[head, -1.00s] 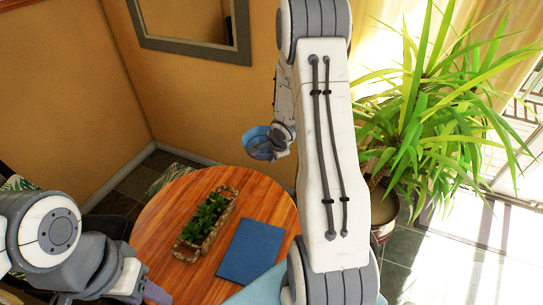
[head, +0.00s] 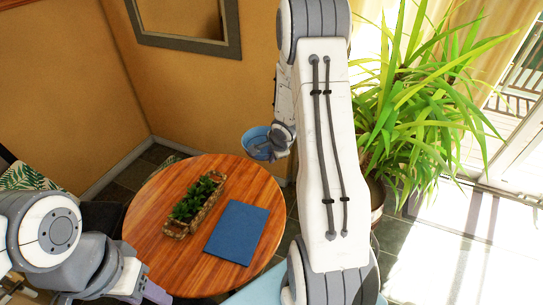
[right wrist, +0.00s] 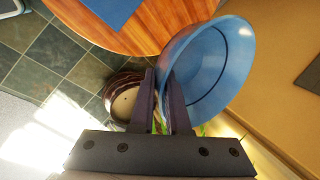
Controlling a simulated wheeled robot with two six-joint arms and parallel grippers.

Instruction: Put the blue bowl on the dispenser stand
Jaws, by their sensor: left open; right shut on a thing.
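The blue bowl (head: 256,139) is held up beyond the far edge of the round table in the head view. My right gripper (head: 277,150) is shut on its rim. In the right wrist view the bowl (right wrist: 222,65) hangs tilted to the right of the fingers (right wrist: 163,95), with one finger inside and one outside its wall, and it looks empty. My left gripper (head: 157,293) is at the lower left, near the table's front left edge, open and partly cut off by the frame. I see no dispenser stand in either view.
The round wooden table (head: 150,240) bears a planter box (head: 194,207) and a blue book (head: 238,232). A large potted plant (head: 400,110) stands right of my right arm. Walls close off the back left; sunlit floor (head: 450,250) is clear at the right.

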